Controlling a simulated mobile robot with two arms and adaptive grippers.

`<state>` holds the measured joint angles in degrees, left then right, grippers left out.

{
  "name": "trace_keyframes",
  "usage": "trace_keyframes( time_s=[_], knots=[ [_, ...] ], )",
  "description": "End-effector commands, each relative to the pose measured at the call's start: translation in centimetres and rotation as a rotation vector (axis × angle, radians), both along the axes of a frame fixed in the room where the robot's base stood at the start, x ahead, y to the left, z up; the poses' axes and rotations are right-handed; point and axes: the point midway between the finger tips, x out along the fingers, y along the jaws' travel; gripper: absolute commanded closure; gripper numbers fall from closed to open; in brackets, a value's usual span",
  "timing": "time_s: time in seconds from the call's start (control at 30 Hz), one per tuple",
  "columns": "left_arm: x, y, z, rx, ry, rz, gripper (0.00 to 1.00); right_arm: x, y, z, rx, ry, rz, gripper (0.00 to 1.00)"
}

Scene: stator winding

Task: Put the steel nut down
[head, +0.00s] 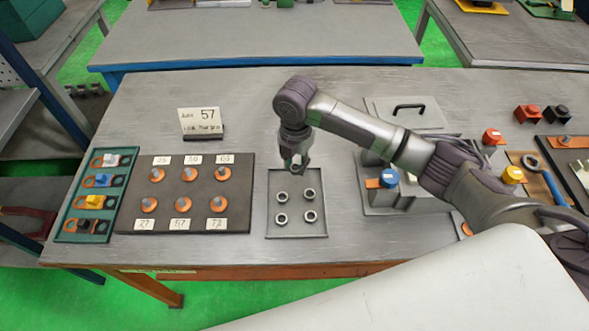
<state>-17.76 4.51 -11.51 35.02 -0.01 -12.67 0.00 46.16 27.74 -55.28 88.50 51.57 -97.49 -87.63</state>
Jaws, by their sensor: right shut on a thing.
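My right gripper (296,166) points down over the back edge of a small grey tray (297,231). It is shut on a steel nut, which shows only as a small shape between the fingertips. Several steel nuts (282,218) sit apart in the tray, just in front of the gripper. To the left, a dark board (185,203) carries two rows of orange-ringed terminals (183,205) with number labels. My left gripper is not in view.
A green tray (81,226) with coloured connectors lies at the far left. A grey box with a black handle (408,108) and a fixture with a blue-topped part (389,178) lie right of the tray, near my right arm. Bare table lies between board and tray.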

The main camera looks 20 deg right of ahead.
Motion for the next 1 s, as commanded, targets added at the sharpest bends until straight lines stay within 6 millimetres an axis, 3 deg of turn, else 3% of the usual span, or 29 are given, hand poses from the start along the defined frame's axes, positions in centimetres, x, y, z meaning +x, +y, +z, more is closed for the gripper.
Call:
trace_keyframes(
  time_s=[0.23, 0.4, 0.77, 0.8, 0.9, 1.0],
  knots=[
    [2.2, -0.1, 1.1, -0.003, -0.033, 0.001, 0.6, -0.2, 0.3, -2.5, -0.001, 0.004, -0.001, 1.0],
    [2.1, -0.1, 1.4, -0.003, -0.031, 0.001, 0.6, -0.1, 0.3, -4.1, 0.0, -0.001, 0.0, 1.0],
    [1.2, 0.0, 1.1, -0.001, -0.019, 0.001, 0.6, -0.1, 0.3, -4.6, 0.0, -0.001, 0.001, 1.0],
    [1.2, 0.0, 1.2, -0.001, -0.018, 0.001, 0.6, -0.1, 0.3, -4.5, 0.0, -0.001, 0.001, 0.63],
    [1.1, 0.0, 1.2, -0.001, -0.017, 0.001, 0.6, -0.1, 0.3, -4.5, 0.0, -0.001, 0.001, 0.46],
    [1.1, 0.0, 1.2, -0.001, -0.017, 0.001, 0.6, -0.1, 0.3, -4.5, 0.0, -0.001, 0.001, 0.44]
  ],
)
